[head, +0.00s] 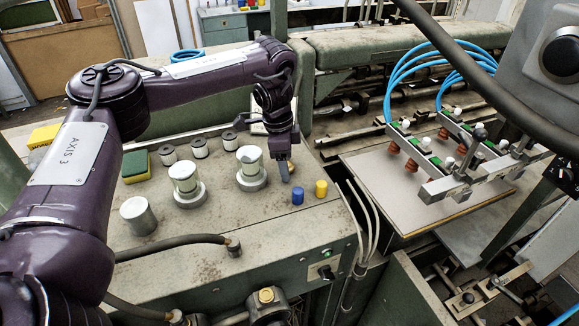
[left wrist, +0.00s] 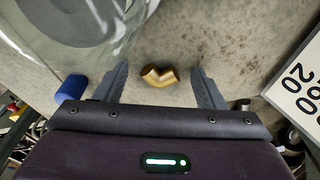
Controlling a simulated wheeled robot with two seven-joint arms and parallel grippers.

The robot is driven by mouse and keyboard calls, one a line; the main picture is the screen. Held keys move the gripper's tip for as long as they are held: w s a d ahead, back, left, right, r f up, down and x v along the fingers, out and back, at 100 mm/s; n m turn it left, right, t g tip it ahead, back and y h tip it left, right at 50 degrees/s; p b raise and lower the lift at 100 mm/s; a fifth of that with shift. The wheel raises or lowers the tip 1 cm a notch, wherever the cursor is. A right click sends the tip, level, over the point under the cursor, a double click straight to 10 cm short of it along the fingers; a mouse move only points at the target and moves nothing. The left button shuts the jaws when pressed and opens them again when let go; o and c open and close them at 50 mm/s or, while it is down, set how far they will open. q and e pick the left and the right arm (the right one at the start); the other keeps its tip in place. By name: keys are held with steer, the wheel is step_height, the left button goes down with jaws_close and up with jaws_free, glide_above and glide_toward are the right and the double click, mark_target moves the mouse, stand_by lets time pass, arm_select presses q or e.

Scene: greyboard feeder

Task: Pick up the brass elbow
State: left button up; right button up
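The brass elbow (left wrist: 159,77) lies on the worn grey machine top (left wrist: 215,45) in the left wrist view, its bend plain to see. My left gripper (left wrist: 161,74) is open and points down, with one finger on each side of the elbow and a gap on both sides. In the head view my left gripper (head: 285,171) is low over the machine top, right of a glass jar. I cannot make out the elbow in the head view; the gripper probably hides it. My right gripper is not in view.
The jar (head: 250,164) stands close left of the gripper. A blue cylinder (head: 297,196) and a yellow one (head: 321,188) stand in front of it. A white number card (left wrist: 296,88) is near the other finger. The machine top's edge is close on the right.

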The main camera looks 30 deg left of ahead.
arm_select(q)
steer(key=shift+w+a, duration=0.1)
steer(key=c, duration=0.8)
